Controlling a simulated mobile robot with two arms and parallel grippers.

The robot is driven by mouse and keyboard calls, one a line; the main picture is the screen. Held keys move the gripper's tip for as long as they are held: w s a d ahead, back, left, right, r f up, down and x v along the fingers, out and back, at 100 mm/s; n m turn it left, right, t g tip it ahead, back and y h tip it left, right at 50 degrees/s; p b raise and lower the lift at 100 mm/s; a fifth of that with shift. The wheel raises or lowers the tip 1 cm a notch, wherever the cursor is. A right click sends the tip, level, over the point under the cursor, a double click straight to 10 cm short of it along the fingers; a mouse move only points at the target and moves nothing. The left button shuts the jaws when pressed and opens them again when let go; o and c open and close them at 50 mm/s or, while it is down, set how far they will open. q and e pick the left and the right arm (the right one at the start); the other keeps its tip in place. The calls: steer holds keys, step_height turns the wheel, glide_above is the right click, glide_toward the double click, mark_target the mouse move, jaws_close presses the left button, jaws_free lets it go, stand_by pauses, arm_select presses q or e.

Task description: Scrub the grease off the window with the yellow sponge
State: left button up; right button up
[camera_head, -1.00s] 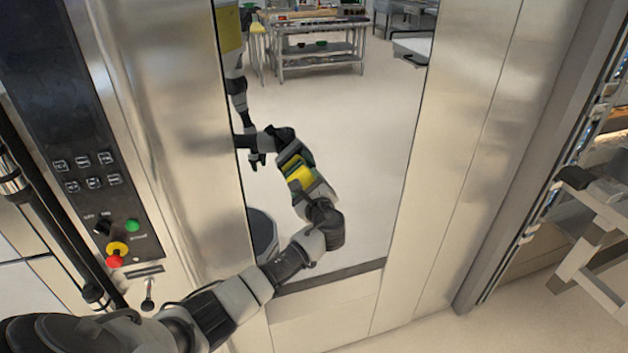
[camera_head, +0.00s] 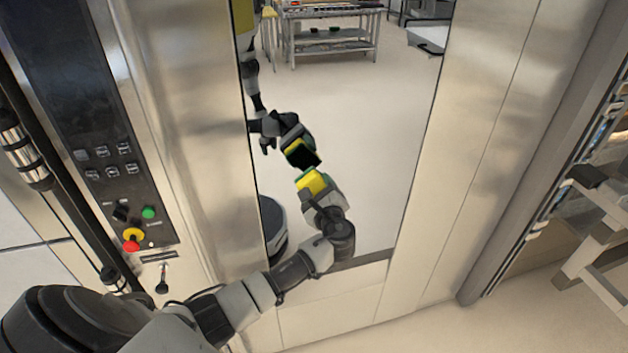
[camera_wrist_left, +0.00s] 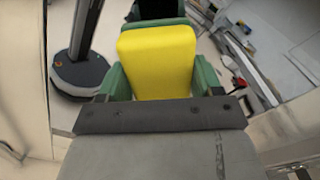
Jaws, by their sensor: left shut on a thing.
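The yellow sponge (camera_head: 312,182) is held in my left gripper (camera_head: 309,180), low in front of the tall window (camera_head: 350,130). The gripper is shut on it. In the left wrist view the sponge (camera_wrist_left: 158,62) sits between the two green fingers, its yellow face toward the camera. The window mirrors the room, my body and the gripper; a reflected sponge and gripper show just above the real ones, with a small gap between. The sponge appears apart from the glass. I cannot make out any grease on the window. My right gripper is not directly in view.
Broad steel door panels flank the window. A control panel (camera_head: 120,170) with buttons and a red-yellow knob is on the left, beside a vertical bar handle (camera_head: 25,150). A metal rack (camera_head: 600,240) stands at the right edge. Bare floor lies at the lower right.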

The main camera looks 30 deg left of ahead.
arm_select(q)
steer(key=shift+s+d, duration=0.35)
steer(key=shift+d, duration=0.1)
steer(key=shift+v, duration=1.55)
steer(key=shift+a+f, duration=0.1)
